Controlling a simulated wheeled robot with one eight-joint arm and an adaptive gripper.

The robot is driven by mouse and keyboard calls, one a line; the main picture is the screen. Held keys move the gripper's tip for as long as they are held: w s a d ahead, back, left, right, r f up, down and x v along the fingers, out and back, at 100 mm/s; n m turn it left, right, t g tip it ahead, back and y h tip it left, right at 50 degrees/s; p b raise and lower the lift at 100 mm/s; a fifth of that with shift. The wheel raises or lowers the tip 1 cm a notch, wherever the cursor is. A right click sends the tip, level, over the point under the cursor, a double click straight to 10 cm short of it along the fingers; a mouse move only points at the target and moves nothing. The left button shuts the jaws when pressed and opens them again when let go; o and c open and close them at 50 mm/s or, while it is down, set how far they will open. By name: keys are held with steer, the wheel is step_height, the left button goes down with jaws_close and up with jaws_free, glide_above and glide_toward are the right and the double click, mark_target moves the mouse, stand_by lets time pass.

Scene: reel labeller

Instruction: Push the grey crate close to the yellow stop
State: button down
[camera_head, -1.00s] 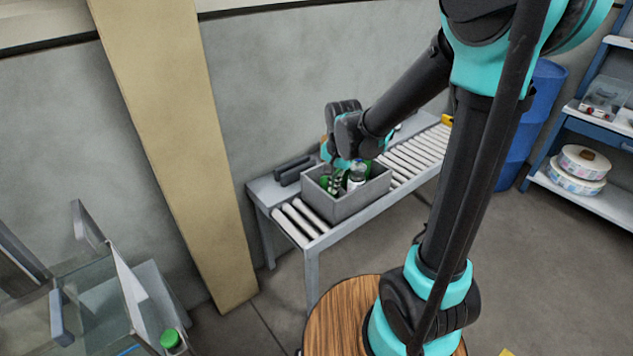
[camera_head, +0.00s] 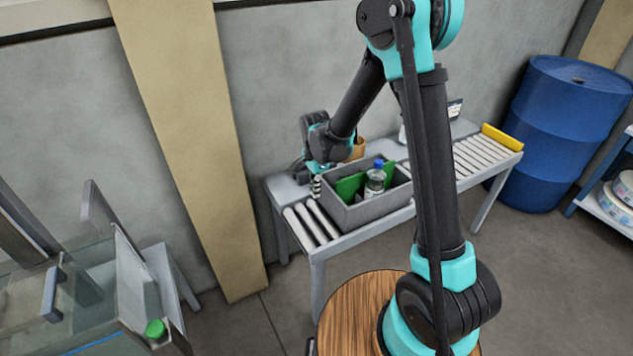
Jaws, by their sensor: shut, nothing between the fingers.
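The grey crate (camera_head: 372,208) sits on the roller conveyor (camera_head: 316,248), toward its left part. It holds a clear bottle with a blue cap (camera_head: 375,180) and a green item (camera_head: 350,188). The yellow stop (camera_head: 502,137) stands across the conveyor's far right end, with a stretch of bare rollers before it, partly hidden by my arm. My gripper (camera_head: 316,190) is shut and empty, pointing down at the crate's left end. I cannot tell whether it touches the crate wall.
A tan pot (camera_head: 357,149) and a small dark-screened device (camera_head: 454,110) stand behind the conveyor. A blue barrel (camera_head: 566,130) stands beyond the right end. A glass-sided machine (camera_head: 100,290) is at the left. A tan post (camera_head: 190,140) leans against the wall.

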steer(key=shift+w+d+f, duration=0.55)
steer(key=shift+d+f, duration=0.3)
steer(key=shift+f, duration=0.05)
steer(key=shift+w+d+f, duration=0.55)
steer(key=shift+d+f, duration=0.25)
steer(key=shift+f, duration=0.1)
